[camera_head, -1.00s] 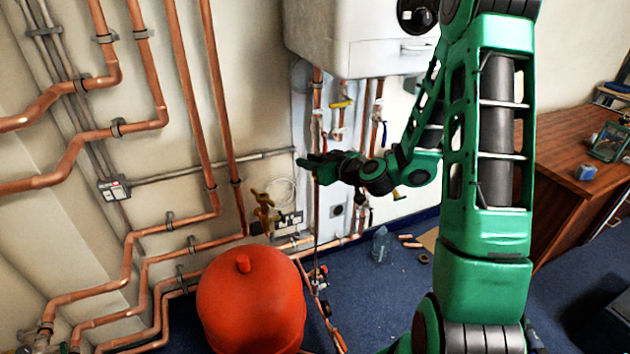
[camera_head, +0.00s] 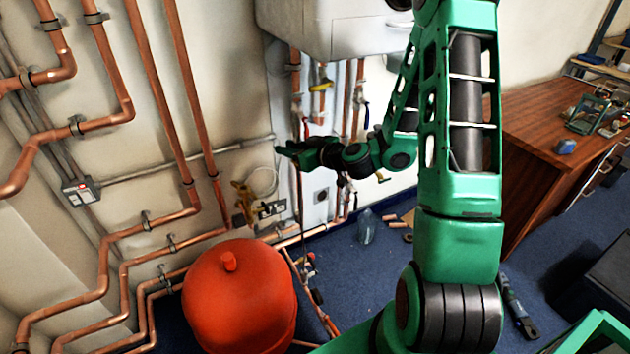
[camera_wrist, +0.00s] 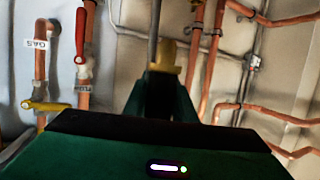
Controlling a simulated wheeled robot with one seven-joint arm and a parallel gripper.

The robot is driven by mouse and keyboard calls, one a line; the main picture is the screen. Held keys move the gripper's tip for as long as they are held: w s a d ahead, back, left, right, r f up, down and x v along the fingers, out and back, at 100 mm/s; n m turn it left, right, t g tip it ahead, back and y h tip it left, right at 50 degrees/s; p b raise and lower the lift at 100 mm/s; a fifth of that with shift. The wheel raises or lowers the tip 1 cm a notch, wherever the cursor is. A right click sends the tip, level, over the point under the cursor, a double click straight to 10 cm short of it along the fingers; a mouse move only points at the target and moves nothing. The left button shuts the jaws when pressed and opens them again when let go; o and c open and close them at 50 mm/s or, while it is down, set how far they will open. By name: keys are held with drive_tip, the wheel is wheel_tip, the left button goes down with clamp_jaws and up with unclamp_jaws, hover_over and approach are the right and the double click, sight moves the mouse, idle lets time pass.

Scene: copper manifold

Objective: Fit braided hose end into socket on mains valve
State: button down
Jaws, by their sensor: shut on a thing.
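My gripper (camera_head: 284,151) is in front of the pipework wall below the white boiler. It is shut on the braided hose (camera_head: 299,200), which hangs from it as a thin dark line towards the floor. In the wrist view the grey hose (camera_wrist: 154,32) runs up the picture from my gripper (camera_wrist: 165,75). A yellowish piece shows at the fingertips; I cannot tell whether it is the hose's end fitting. The brass mains valve (camera_head: 245,201) is on the wall, below and left of my gripper and apart from it. Its socket is too small to make out.
A red tank (camera_head: 238,300) stands on the floor below the valve. Copper pipes (camera_head: 150,80) cover the left wall. The boiler (camera_head: 335,28) hangs above, with a yellow-handled valve (camera_head: 322,85) under it. A wooden desk (camera_head: 545,120) is at the right.

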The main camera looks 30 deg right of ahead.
drive_tip(key=s+d+f+n+g+y, duration=0.1)
drive_tip(key=s+d+f, duration=0.2)
drive_tip(key=f, duration=0.2)
drive_tip(key=s+d+f+n+y, duration=0.1)
drive_tip(key=s+d+f, duration=0.2)
drive_tip(key=f, duration=0.2)
hover_over(237, 185)
drive_tip(key=shift+w+a+f, duration=0.1)
drive_tip(key=shift+w+f, duration=0.1)
drive_tip(key=shift+f, duration=0.8)
drive_tip(key=shift+w+f, duration=0.15)
drive_tip(key=shift+f, duration=0.8)
idle(0.8)
drive_tip(key=shift+f, duration=0.25)
idle(0.4)
drive_tip(key=shift+s+f, duration=0.1)
drive_tip(key=shift+f, duration=0.9)
drive_tip(key=shift+s+f, duration=0.2)
drive_tip(key=shift+f, duration=0.5)
idle(0.6)
